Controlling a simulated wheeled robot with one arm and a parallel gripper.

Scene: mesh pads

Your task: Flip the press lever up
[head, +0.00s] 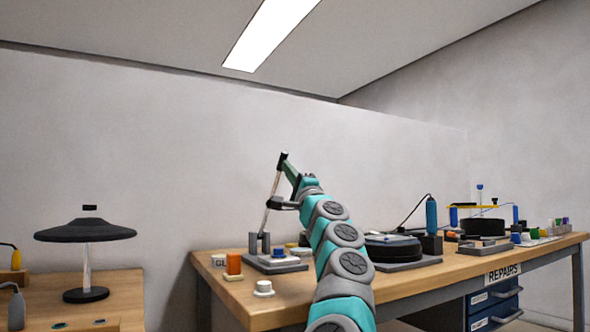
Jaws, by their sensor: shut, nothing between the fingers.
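The press (275,262) sits on the left part of the wooden bench, with a dark base and short grey posts. Its lever (272,208) is a thin, light rod that rises steeply from the posts and leans a little to the right. A dark piece (283,158) shows at its upper end. My teal and grey arm reaches up from the bottom centre.
An orange block (233,264) and a white knob (264,288) stand near the press. A round dark device (391,246) and a blue-handled tool (431,216) are right of my arm. A separate left table holds a black lamp (86,233). The wall (130,140) is behind.

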